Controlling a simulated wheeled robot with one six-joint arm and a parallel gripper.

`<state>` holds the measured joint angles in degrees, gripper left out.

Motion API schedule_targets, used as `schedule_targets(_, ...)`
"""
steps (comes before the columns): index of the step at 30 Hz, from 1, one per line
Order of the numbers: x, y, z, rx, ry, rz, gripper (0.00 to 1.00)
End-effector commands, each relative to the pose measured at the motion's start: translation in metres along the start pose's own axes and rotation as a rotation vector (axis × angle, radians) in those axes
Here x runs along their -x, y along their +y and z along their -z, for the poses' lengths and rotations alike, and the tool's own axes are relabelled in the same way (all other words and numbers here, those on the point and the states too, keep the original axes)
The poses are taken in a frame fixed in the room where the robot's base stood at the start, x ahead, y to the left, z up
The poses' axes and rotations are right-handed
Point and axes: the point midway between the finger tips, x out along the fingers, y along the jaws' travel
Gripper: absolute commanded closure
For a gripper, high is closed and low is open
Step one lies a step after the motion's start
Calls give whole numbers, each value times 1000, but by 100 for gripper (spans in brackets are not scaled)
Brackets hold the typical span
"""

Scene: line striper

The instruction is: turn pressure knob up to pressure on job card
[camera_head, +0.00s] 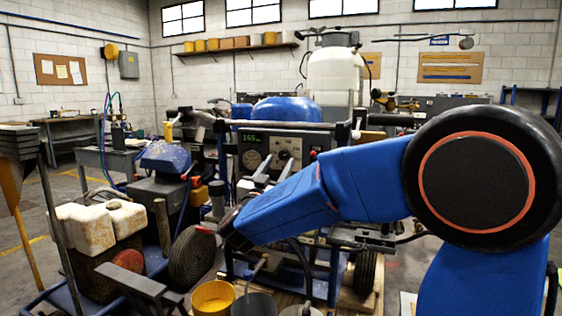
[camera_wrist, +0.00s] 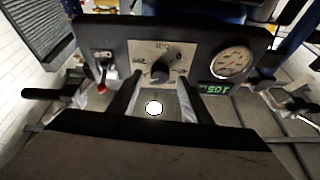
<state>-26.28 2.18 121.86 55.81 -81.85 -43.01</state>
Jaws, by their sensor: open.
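The pressure knob (camera_wrist: 160,72) is a dark round knob on a pale plate of the control panel (camera_wrist: 195,45); its pointer setting is too small to read. The knob also shows in the head view (camera_head: 284,155). My gripper (camera_wrist: 160,84) is open and points at the panel. Its two fingers stand either side of the knob's line in the wrist view; I cannot tell whether they reach around it. I cannot make out the job card.
A switch (camera_wrist: 102,57) and a red-tipped lever (camera_wrist: 102,85) are near the knob. Handlebar grips (camera_wrist: 42,94) stick out at the sides. A yellow bucket (camera_head: 213,297) and a cart with white jugs (camera_head: 92,225) stand lower left in the head view.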

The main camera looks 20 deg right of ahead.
Motion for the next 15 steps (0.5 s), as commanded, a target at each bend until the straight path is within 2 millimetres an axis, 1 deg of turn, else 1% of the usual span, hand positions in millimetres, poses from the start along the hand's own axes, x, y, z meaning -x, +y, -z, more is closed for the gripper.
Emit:
schedule_targets(3, -14, 0, 0, -1, 0, -2, 55)
schedule_targets(6, -21, 0, 0, 0, 0, -2, 55)
schedule_targets(10, -25, 0, 0, 0, 0, -1, 55)
schedule_targets(15, -26, 0, 0, 0, 0, 0, 55)
